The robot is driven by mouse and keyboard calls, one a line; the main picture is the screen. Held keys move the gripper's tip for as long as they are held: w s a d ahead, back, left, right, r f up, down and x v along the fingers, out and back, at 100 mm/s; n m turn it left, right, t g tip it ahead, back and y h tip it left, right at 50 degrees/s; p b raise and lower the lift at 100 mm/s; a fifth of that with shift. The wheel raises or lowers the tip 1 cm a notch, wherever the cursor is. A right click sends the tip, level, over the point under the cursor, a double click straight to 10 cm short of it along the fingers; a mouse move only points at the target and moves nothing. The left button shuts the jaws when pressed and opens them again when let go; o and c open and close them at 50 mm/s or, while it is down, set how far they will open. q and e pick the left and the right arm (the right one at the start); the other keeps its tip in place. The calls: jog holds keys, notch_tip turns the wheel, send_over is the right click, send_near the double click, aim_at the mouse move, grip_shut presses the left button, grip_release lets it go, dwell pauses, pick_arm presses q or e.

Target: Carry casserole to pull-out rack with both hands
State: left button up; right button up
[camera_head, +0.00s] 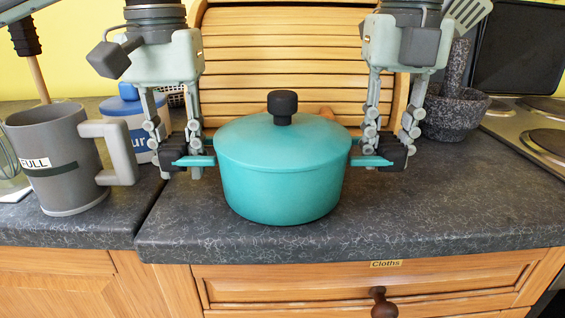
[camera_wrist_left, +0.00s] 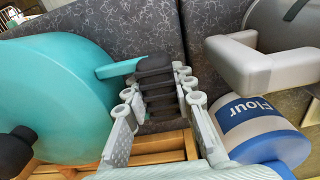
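The teal casserole (camera_head: 278,180) stands upright on the worktop with its lid on and a black knob on top. Its left handle (camera_head: 196,160) is at the fingertips of my left gripper (camera_head: 180,157). Its right handle (camera_head: 371,160) is at the fingertips of my right gripper (camera_head: 388,155). Both grippers point down. In the left wrist view, the casserole (camera_wrist_left: 58,95) is at the left and its handle (camera_wrist_left: 121,68) reaches to the dark finger pads of my left gripper (camera_wrist_left: 160,80). I cannot tell whether either gripper is closed on its handle. No pull-out rack is recognisable.
A grey FULL jug (camera_head: 55,165) and a flour jar (camera_head: 128,120) stand left of my left gripper. A slatted wooden bread bin (camera_head: 275,60) is behind the casserole. A stone mortar (camera_head: 455,115) and hob (camera_head: 530,125) are at right. The worktop front (camera_head: 420,225) is clear.

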pick_arm(q)
grip_shut()
pick_arm(e)
grip_shut()
pick_arm(q)
jog(key=shift+w+r, duration=0.1)
jog(key=shift+r, duration=0.15)
pick_arm(e)
jog(key=shift+r, duration=0.2)
